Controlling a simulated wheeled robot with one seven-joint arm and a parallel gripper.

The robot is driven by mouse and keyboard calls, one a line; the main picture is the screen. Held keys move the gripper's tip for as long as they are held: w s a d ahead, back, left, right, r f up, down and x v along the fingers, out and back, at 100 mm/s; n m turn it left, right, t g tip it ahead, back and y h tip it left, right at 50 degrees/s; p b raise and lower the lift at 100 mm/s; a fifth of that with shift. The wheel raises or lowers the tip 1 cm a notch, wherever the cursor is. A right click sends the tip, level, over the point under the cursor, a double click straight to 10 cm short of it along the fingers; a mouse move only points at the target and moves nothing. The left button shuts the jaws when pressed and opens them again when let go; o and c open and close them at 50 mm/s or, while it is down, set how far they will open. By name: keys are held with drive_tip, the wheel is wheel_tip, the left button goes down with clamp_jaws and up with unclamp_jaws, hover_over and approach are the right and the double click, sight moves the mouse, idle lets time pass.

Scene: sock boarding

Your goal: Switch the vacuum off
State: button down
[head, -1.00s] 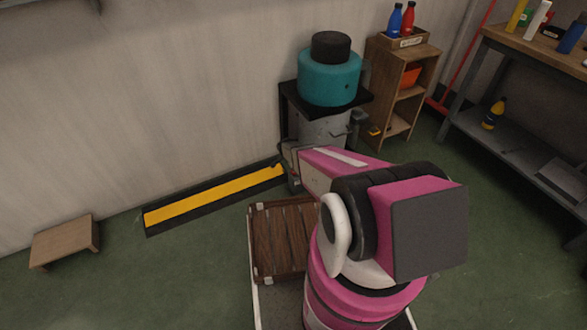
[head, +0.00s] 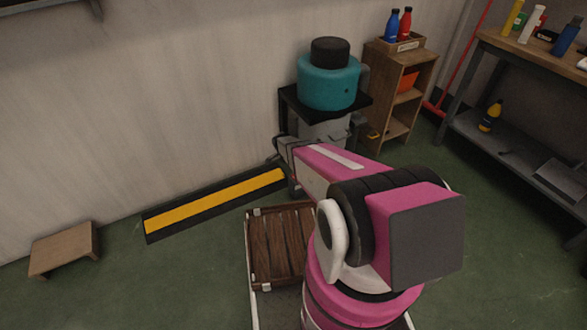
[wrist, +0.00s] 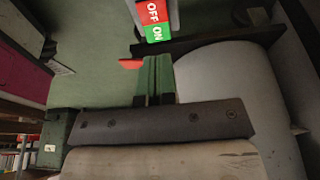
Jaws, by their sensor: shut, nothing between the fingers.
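The vacuum (head: 328,82), with a teal top, black cap and grey lower body, stands against the wall in the head view. Its lower part is partly hidden by my arm. In the wrist view a label plate (wrist: 155,22) shows red OFF beside green ON. A small red lever-like part (wrist: 131,63) sits just left of my fingertips; I cannot tell whether they touch. My gripper (wrist: 158,72) is shut and empty, close below the label in that picture. A curved grey surface (wrist: 235,95) lies to its right. In the head view my gripper (head: 282,147) is beside the vacuum's lower body.
A wooden shelf (head: 402,95) with bottles stands right of the vacuum. A metal workbench (head: 520,150) is farther right. A yellow and black strip (head: 215,202) runs along the wall. A low wooden stool (head: 65,249) is at left.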

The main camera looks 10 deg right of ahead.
drive_tip(key=s+a+r, duration=0.1)
drive_tip(key=a+r, duration=0.2)
drive_tip(key=r, duration=0.2)
drive_tip(key=shift+a, duration=0.1)
idle(0.4)
drive_tip(key=s+d+r+n+y, duration=0.1)
drive_tip(key=s+d+r+n, duration=0.1)
drive_tip(key=s+r+n, duration=0.5)
drive_tip(key=s+d+r+n+g+y, duration=0.1)
drive_tip(key=s+r+n, duration=0.6)
drive_tip(key=s+r, duration=0.7)
wheel_tip(320, 180, up, 4)
drive_tip(key=shift+d+r+y, duration=0.1)
drive_tip(key=shift+d+y, duration=0.25)
drive_tip(key=shift+y, duration=0.25)
